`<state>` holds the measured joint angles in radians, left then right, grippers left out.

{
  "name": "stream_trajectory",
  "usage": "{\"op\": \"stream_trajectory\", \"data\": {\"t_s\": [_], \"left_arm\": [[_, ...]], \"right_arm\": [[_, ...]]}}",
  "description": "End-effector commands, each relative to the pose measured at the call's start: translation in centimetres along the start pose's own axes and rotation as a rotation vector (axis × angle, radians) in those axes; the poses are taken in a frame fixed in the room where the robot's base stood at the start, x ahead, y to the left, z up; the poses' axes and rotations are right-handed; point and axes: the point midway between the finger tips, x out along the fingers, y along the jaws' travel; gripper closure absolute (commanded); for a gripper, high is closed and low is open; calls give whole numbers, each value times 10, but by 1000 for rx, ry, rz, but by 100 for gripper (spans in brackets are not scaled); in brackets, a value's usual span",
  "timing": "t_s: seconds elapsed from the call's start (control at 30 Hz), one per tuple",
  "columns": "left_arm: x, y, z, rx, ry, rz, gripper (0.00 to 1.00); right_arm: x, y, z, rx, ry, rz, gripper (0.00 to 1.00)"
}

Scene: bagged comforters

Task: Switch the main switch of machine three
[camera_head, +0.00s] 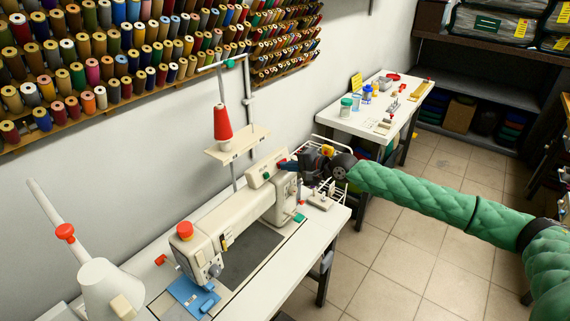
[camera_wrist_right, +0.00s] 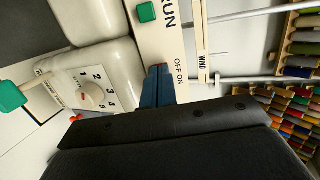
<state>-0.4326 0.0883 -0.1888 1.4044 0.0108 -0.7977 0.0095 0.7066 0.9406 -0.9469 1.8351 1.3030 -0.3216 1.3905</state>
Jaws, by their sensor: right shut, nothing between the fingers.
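A cream sewing machine (camera_head: 235,215) stands on a white table in the head view. Its raised box (camera_head: 262,168) carries a small green button (camera_head: 266,175). In the right wrist view the panel (camera_wrist_right: 168,40) reads RUN beside a green button (camera_wrist_right: 147,12) and OFF ON lower down. My right gripper (camera_head: 286,165) is at the right end of this box. Its blue fingers, shut and empty, also show in the right wrist view (camera_wrist_right: 158,86), at the panel by the OFF ON label. A small reddish part (camera_wrist_right: 160,67) shows at their tips; contact is unclear. My left gripper is out of view.
A numbered dial (camera_wrist_right: 87,95) is on the machine beside the panel. A thread stand with a red cone (camera_head: 222,122) rises behind the machine. Spool racks (camera_head: 120,60) line the wall. Another white table (camera_head: 345,118) holds small items.

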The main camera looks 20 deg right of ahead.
Motion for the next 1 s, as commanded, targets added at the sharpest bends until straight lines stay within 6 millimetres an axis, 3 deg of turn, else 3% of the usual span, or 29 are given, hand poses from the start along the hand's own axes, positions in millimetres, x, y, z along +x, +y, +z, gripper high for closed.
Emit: {"op": "stream_trajectory", "data": {"t_s": [0.6, 1.0], "left_arm": [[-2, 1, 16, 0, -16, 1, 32], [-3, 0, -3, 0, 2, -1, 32]], "right_arm": [[-44, -1, 0, 0, 1, -1, 100], [-50, -1, 0, -1, 0, -2, 100]]}}
